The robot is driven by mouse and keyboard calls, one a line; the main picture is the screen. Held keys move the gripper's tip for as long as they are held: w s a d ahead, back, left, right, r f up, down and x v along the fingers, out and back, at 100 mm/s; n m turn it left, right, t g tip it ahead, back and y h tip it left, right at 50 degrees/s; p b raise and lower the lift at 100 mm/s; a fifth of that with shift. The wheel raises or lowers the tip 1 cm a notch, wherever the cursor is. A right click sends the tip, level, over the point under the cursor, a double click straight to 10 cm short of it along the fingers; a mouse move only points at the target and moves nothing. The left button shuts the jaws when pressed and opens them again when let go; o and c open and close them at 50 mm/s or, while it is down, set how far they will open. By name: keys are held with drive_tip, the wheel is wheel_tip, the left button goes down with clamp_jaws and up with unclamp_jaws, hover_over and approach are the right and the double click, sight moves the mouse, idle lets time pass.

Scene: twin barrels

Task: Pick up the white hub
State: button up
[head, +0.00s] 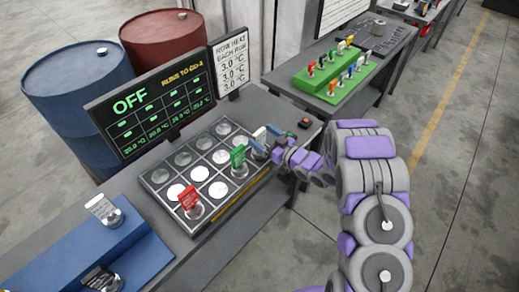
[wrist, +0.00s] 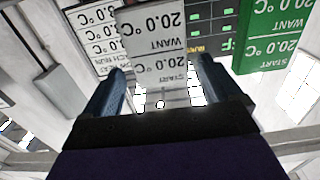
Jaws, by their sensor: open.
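The white hub (head: 260,133) shows as a white flag at the right back part of the heating tray (head: 160,178), and my gripper hides its lower part. In the wrist view its white flag (wrist: 153,42) appears upside down with temperature text. My gripper (head: 266,143) is open, with its blue fingers (wrist: 160,88) on either side of the flag's line of sight. I cannot tell whether they touch it. A green-flagged hub (head: 239,157) stands close by on the left, and its flag (wrist: 270,38) fills the wrist view's upper right. A red-flagged hub (head: 189,198) stands nearer the front.
A dark display (head: 150,100) and a smaller sign (head: 231,62) stand behind the tray. A blue stand (head: 120,255) at lower left holds white-flagged pieces. Blue (head: 80,98) and red (head: 160,40) barrels stand behind. A green rack (head: 335,80) sits on another table.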

drive_tip(key=shift+x, duration=1.3)
drive_tip(key=shift+s+d, duration=0.1)
drive_tip(key=c, duration=0.4)
clamp_jaws()
